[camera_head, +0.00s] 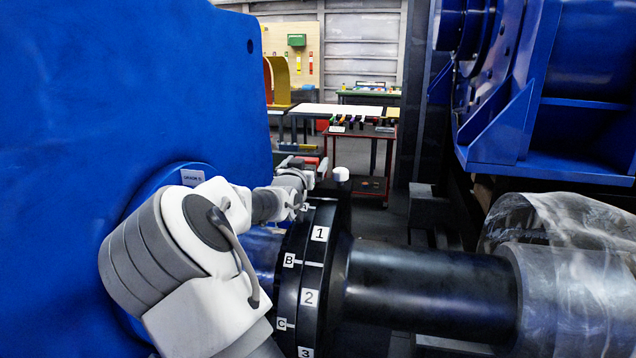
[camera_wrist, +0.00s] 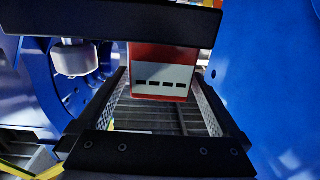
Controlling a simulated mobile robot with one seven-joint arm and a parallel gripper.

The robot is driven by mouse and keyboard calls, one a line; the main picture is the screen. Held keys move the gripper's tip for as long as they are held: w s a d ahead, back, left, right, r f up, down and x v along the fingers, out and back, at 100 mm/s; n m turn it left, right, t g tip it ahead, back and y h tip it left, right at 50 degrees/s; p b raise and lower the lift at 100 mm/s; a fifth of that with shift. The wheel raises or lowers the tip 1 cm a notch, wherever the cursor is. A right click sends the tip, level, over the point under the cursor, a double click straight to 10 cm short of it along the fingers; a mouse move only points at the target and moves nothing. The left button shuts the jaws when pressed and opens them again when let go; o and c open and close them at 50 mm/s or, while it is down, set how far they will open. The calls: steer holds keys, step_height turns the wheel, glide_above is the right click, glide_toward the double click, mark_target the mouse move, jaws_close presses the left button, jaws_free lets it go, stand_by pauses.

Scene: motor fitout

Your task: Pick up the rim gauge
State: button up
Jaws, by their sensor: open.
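In the wrist view, my gripper (camera_wrist: 163,95) is open, with a ridged finger on each side. A red block with a white face and black slots (camera_wrist: 163,78), which looks like the rim gauge, shows between the fingers; I cannot tell whether they touch it. A dark bar (camera_wrist: 110,20) crosses the top, and a white cylinder (camera_wrist: 72,60) hangs below it on a short metal stem. In the head view, my gripper (camera_head: 312,172) is small and partly hidden above the black coupling (camera_head: 310,290). A white cylinder (camera_head: 340,174) stands right beside it.
The coupling carries number and letter labels and joins a black shaft (camera_head: 430,285). A large blue housing (camera_head: 190,80) stands close at left. Another blue machine (camera_head: 545,150) stands at right, above clear plastic wrapping (camera_head: 560,220). A red cart (camera_head: 365,133) stands behind.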

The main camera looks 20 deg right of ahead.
steer(key=shift+c, duration=0.3)
jaws_close()
steer(key=shift+r, duration=0.2)
steer(key=shift+r, duration=0.1)
